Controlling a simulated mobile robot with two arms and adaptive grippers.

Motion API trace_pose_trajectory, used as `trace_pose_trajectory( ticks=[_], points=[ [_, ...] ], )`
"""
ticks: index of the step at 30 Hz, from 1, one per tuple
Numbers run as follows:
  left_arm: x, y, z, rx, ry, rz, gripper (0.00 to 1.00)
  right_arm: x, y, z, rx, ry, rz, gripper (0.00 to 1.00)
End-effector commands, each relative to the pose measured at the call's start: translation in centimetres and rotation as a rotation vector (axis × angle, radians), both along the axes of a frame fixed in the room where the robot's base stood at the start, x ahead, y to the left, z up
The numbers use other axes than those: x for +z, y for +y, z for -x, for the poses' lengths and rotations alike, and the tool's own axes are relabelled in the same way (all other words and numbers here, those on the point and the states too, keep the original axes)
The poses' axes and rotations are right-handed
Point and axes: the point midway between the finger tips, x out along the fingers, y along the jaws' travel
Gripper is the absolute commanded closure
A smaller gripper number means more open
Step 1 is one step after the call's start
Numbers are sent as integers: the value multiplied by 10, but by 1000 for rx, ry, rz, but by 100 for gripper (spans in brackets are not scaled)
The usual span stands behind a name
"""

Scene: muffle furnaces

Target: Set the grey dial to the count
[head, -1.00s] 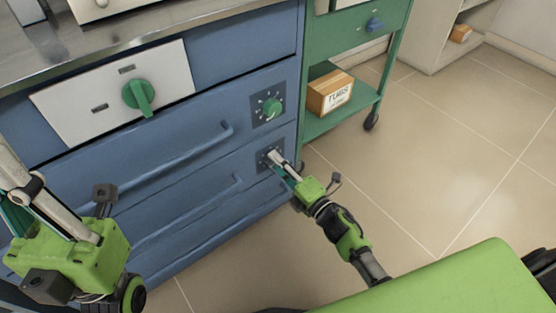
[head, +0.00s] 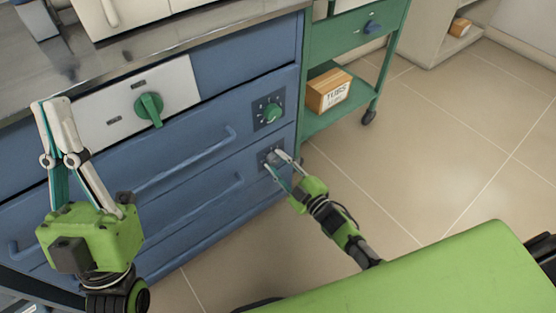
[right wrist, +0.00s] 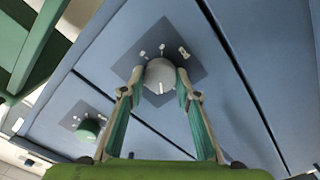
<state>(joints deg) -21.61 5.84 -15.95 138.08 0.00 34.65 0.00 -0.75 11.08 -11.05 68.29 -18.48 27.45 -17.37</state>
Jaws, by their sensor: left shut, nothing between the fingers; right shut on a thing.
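The grey dial (right wrist: 160,75) sits on a dark square plate on the blue cabinet's lower drawer, with small white marks around it. A white line on the dial points down in the right wrist view. My right gripper (right wrist: 158,84) is shut on the dial, one finger on each side; in the head view the fingers (head: 273,159) largely hide it. The white marks are too small to read as a count. My left gripper (head: 56,102) is shut and empty, raised in front of the cabinet at the left.
A green dial (head: 272,113) sits on the drawer above. A larger green knob (head: 149,107) is on a white panel. Drawer handles (head: 190,160) stick out of the cabinet. A green cart (head: 342,118) holding a cardboard box (head: 328,91) stands to the right. Tiled floor (head: 440,140) is clear.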

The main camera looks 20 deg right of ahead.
Motion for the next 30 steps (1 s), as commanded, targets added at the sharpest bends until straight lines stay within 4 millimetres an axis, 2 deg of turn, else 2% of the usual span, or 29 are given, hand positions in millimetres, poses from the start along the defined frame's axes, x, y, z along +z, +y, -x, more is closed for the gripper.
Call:
trace_pose_trajectory(
  ticks=[3,10,28,29,30],
  points=[
    [-7,-3,-16,4,82,-26,100,1,0,0,0,25,-65,92],
    [-20,-7,-34,9,179,-55,100,0,0,0,0,55,-147,92],
    [-26,-8,-40,12,215,-67,100,0,0,0,-1,66,-180,92],
    [-25,-8,-40,12,214,-66,100,0,0,0,-1,66,-180,63],
    [-25,-8,-40,12,214,-66,100,0,0,0,-1,66,-180,53]
  ],
)
